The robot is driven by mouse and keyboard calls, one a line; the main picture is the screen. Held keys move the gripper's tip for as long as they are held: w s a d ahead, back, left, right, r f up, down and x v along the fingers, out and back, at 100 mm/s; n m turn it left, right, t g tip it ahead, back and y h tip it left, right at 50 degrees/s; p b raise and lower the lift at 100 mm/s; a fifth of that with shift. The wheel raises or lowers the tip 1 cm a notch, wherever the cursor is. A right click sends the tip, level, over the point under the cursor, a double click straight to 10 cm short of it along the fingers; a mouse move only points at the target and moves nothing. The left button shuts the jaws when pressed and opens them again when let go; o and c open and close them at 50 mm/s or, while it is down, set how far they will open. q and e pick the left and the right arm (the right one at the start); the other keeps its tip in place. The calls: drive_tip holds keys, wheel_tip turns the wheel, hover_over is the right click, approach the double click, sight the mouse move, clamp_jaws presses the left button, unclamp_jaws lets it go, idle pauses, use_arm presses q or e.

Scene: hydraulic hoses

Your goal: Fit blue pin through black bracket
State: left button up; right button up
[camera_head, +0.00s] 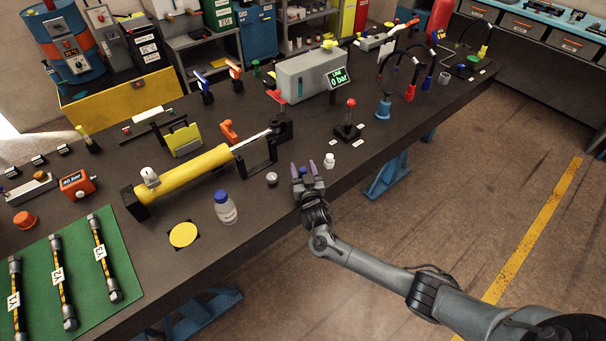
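A black end piece (281,128) is at the rod's far end. I cannot tell which of these black parts the task means. My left gripper is out of view.
A grey box (308,76) is behind. A green mat (82,282) holds hoses at left. Bare bench lies around the yellow disc (183,234).

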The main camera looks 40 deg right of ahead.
sight(305, 169)
drive_tip(key=c, duration=0.9)
drive_tip(key=shift+c, duration=0.2)
drive_tip(key=shift+r, duration=0.15)
drive_tip(key=shift+r, duration=0.55)
drive_tip(key=r, duration=0.2)
drive_tip(key=r+p, duration=0.1)
drive_tip(key=shift+s+d+r, duration=0.1)
drive_tip(key=shift+s+d, duration=0.1)
drive_tip(key=shift+s, duration=0.05)
drive_tip(key=s+d+r+p, duration=0.1)
drive_tip(key=s+d+r, duration=0.5)
drive_tip(key=s+d, duration=0.1)
drive_tip(key=shift+s+d+r, duration=0.25)
drive_tip(key=shift+s+d, duration=0.05)
drive_tip(key=shift+s, duration=0.2)
